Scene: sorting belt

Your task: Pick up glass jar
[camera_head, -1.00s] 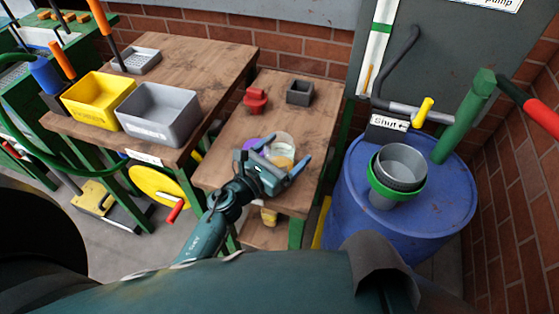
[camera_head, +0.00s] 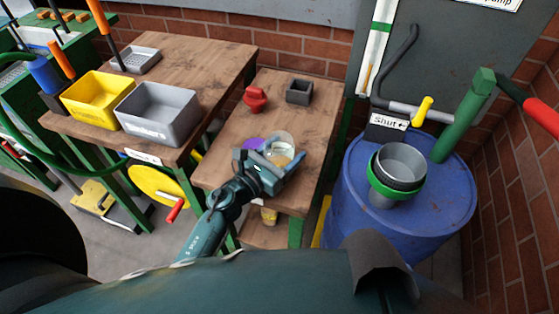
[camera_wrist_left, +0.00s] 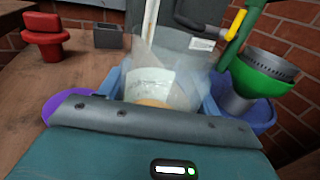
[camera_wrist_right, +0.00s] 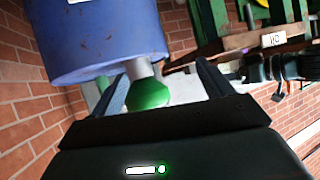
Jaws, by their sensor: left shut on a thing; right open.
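The glass jar (camera_head: 281,149) is clear, with a pale label and yellowish contents low down. It stands near the front of the right-hand wooden table. My left gripper (camera_head: 272,162) is shut on it, with one blue finger on each side. In the left wrist view the jar (camera_wrist_left: 152,85) sits between the fingers, upright, its lower part hidden behind the gripper body. I cannot tell whether its base touches the table. My right gripper (camera_wrist_right: 162,85) is open and empty; in the right wrist view it is beside the blue barrel.
A purple object (camera_head: 253,144) lies close beside the jar. A red object (camera_head: 255,99) and a dark grey box (camera_head: 299,91) stand further back. Yellow (camera_head: 95,98) and grey (camera_head: 157,113) bins stand on the left table. A blue barrel (camera_head: 440,210) stands at right.

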